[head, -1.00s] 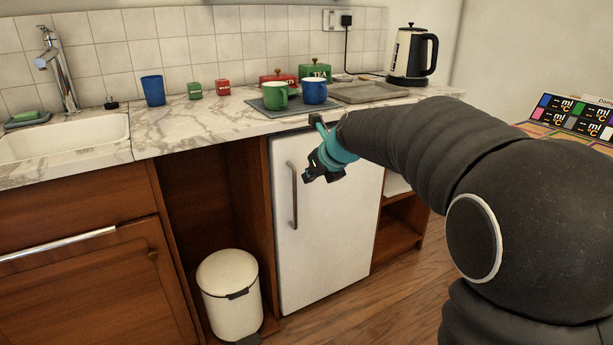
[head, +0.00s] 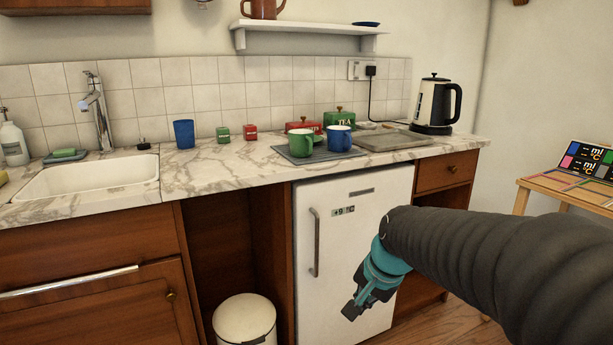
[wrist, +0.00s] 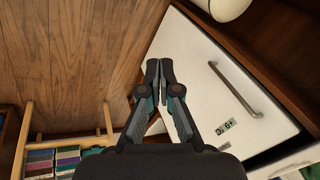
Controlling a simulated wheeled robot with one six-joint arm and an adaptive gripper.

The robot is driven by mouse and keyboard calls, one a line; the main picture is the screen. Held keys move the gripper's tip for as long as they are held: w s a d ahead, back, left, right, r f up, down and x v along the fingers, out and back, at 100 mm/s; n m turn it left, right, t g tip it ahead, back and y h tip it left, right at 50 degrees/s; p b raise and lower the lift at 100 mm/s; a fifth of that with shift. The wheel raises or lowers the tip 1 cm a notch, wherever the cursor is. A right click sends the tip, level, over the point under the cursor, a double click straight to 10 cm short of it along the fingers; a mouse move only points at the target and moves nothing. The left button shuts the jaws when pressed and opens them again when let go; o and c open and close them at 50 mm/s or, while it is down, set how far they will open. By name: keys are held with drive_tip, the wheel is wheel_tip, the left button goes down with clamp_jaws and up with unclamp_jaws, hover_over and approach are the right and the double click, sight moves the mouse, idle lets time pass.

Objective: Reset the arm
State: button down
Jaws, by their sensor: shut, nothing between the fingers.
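My gripper (head: 353,309) hangs low in front of the white fridge (head: 345,205) in the head view, on my black-sleeved arm with a teal wrist. In the wrist view my gripper (wrist: 159,66) has its two fingertips together with nothing between them. The fridge (wrist: 190,62) lies beyond and to the right of the fingers there, with its grey handle (wrist: 236,90) apart from them.
A marble counter (head: 225,175) runs above the fridge, with a green mug (head: 301,143), a blue mug (head: 340,138) and a kettle (head: 433,105). A white bin (head: 245,318) stands left of the fridge. A wooden table (head: 570,187) stands at right.

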drive_tip(key=s+d+n+h, duration=0.1)
drive_tip(key=s+d+n, duration=0.1)
drive_tip(key=s, duration=0.7)
drive_tip(key=s+d+r+n+t+h, duration=0.1)
drive_tip(key=s+d+n, duration=0.2)
drive_tip(key=s, duration=0.7)
drive_tip(key=shift+n+t, duration=0.3)
drive_tip(key=shift+n, duration=0.8)
drive_tip(key=shift+r, duration=0.1)
